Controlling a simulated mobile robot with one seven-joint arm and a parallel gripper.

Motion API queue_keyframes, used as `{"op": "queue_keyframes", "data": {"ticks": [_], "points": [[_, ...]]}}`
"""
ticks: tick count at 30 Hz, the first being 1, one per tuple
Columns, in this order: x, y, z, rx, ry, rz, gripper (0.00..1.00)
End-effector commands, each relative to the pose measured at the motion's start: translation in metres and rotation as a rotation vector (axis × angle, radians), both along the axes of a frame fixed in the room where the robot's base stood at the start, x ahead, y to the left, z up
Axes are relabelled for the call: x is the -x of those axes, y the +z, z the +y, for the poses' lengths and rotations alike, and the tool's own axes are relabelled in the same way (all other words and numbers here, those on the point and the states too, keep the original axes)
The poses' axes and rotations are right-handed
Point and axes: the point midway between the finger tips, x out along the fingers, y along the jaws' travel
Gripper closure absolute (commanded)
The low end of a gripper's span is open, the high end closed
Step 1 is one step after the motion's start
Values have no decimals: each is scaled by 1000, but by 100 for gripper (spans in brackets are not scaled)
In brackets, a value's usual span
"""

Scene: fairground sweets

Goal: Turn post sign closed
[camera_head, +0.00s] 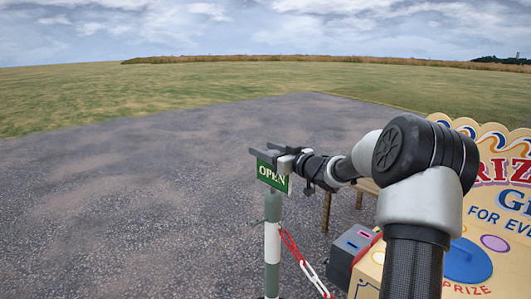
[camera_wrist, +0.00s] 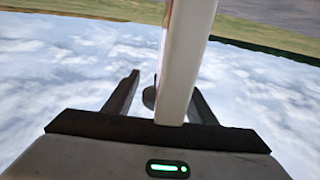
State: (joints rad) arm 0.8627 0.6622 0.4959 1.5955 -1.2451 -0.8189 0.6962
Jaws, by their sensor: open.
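The post sign (camera_head: 272,177) is a small green board reading "OPEN" in white, facing the head camera on top of a green and white post (camera_head: 272,242). My gripper (camera_head: 262,155) is at the sign's top edge, reaching in from the right, and hides part of that edge. In the wrist view, my gripper (camera_wrist: 162,95) has its two fingers wide apart. A pale upright strip (camera_wrist: 188,50), seemingly the sign edge-on, runs between them, nearer the right finger. A gap shows on the left; contact on the right is unclear. A dark rounded piece shows beside the strip.
A red and white chain (camera_head: 302,262) hangs from the post to the lower right. A grey box (camera_head: 350,250) and a colourful prize stall board (camera_head: 500,190) stand at the right, partly behind my arm. The paved ground (camera_head: 130,210) at left is clear.

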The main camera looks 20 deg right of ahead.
Motion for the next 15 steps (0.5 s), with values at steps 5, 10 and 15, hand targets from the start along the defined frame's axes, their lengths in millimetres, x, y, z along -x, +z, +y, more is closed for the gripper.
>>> {"op": "queue_keyframes", "data": {"ticks": [5,10,15], "points": [[-2,0,1,0,-1,1,49],[-2,0,0,1,-1,1,56],[-2,0,0,1,-1,1,85]]}}
